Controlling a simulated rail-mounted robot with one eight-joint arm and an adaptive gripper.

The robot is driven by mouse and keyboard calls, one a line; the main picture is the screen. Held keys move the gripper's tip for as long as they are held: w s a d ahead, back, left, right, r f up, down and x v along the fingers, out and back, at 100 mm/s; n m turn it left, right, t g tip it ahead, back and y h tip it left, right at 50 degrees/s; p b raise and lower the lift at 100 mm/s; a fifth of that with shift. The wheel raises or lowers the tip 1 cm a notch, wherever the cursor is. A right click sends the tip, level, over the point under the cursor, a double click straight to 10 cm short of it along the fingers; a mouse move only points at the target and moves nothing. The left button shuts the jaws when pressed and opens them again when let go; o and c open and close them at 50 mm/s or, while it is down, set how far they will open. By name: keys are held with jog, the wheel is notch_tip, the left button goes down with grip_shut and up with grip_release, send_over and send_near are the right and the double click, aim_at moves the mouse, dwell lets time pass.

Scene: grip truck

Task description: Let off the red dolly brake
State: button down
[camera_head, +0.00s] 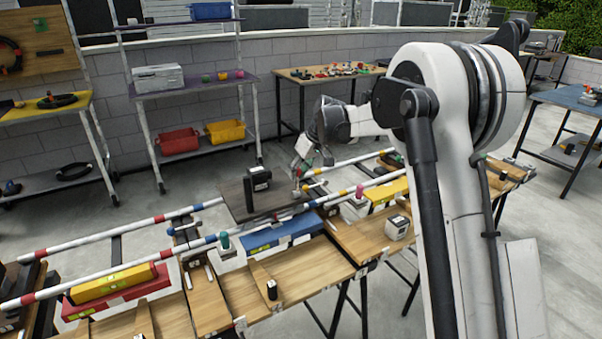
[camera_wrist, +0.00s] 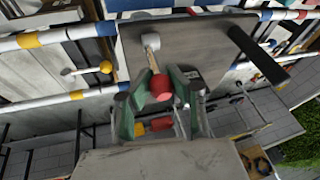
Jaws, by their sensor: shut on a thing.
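The dolly is a dark flat platform (camera_head: 240,203) on the striped rails, with a black upright block (camera_head: 258,180) on top. In the wrist view, its grey plate (camera_wrist: 205,42) fills the upper middle. A pale lever (camera_wrist: 151,58) runs from a grey hub at the plate to a red knob (camera_wrist: 161,87). My gripper (camera_wrist: 160,97) has its green-sided fingers on both sides of the red knob and is shut on it. In the head view, my gripper (camera_head: 302,163) is at the dolly's right edge; the knob is mostly hidden there.
A second lever with a yellow knob (camera_wrist: 105,67) stands left of the red one. Red-white-blue striped rails (camera_head: 130,259) cross the wooden table. A blue box (camera_head: 283,234) lies under the dolly. A pink knob (camera_head: 359,191) is to the right. Shelves (camera_head: 195,84) stand behind.

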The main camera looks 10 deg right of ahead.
jog(key=shift+a, duration=0.1)
jog(key=c, duration=1.5)
grip_release()
jog(key=v, duration=1.2)
